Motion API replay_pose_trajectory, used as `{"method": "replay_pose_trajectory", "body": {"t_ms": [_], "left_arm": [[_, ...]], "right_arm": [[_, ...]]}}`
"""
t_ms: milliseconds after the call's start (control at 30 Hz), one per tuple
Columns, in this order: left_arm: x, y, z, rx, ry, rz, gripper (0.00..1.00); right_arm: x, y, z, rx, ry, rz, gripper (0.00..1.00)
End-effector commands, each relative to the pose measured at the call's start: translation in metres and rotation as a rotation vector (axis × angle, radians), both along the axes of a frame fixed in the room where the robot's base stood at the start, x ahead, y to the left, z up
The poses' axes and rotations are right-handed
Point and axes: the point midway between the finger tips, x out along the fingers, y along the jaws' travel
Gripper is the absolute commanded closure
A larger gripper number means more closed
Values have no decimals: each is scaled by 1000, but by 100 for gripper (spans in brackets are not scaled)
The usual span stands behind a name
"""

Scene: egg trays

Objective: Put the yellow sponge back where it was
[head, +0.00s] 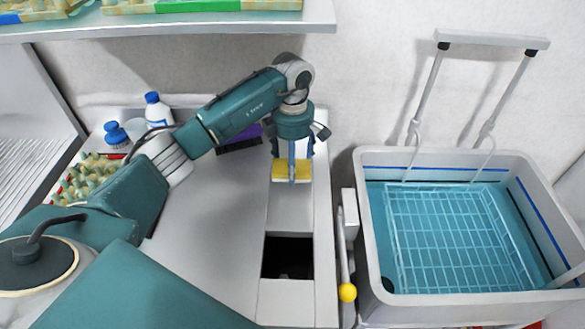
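The yellow sponge (278,171) is in the head view, at the back of the light counter strip near the wall. My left gripper (292,166) points straight down at it, with one finger against the sponge's near face. The far finger is hidden behind the sponge. The gripper looks shut on the sponge. I cannot tell whether the sponge touches the counter or hangs just above it. My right gripper is not in view.
A dark square opening (288,257) lies in the counter in front of the sponge. A sink with blue water and a wire rack (450,240) is at right. A yellow-knobbed lever (347,292) stands between. Bottles (157,110), a purple-topped brush (240,140) and an egg tray (75,190) are left.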

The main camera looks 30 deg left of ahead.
Motion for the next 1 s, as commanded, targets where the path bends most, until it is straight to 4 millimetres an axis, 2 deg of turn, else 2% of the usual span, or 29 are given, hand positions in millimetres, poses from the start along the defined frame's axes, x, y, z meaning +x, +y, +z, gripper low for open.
{"method": "replay_pose_trajectory", "body": {"t_ms": [200,600,633,700,1000], "left_arm": [[-2,-1,-26,-2,6,1,54],[-1,0,-37,0,1,0,54],[-1,0,-35,0,1,0,27],[-1,0,-35,0,1,0,14],[-1,-1,-33,-1,2,0,14]], "right_arm": [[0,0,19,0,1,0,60],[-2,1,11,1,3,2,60],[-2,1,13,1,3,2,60],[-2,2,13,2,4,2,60],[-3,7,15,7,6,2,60]]}}
